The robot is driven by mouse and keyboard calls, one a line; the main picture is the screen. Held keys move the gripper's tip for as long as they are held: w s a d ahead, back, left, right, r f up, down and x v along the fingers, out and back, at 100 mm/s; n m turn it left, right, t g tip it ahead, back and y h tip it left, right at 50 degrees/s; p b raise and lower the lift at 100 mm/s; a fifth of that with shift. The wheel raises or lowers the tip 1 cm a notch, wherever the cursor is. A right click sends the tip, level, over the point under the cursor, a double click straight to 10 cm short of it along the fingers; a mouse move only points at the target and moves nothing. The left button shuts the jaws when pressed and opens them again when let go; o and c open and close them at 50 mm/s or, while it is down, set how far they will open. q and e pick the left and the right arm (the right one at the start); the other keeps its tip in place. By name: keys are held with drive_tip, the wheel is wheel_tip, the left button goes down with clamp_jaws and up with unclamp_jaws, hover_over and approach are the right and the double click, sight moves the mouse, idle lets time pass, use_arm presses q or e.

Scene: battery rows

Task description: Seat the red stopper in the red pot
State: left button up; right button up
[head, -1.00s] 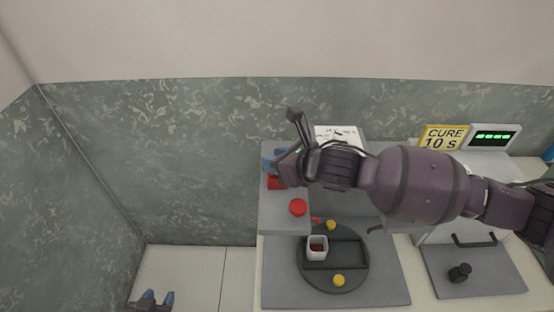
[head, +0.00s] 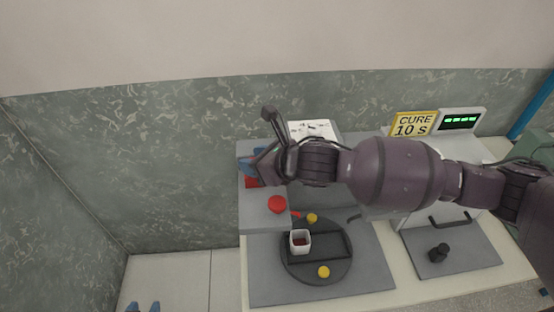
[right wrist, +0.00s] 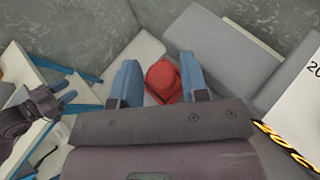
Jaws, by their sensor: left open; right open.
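A red piece (head: 252,183) with a rounded top lies on the grey raised shelf beside my right gripper (head: 248,170); it looks like the stopper. In the right wrist view this red piece (right wrist: 164,82) shows between the two blue fingers of my open right gripper (right wrist: 161,68), with contact unclear. A second round red thing (head: 278,204) sits near the shelf's front edge; I cannot tell its kind. My left gripper (head: 143,306) is open and empty at the bottom left.
A black knob (head: 439,252) stands on a grey plate at right, below the yellow CURE sign (head: 413,124) and green display (head: 460,122). My right arm hides part of the bench.

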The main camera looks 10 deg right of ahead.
drive_tip(key=b+v, duration=0.1)
drive_tip(key=v, duration=1)
drive_tip(key=shift+s+d, duration=0.1)
drive_tip(key=shift+s, duration=0.05)
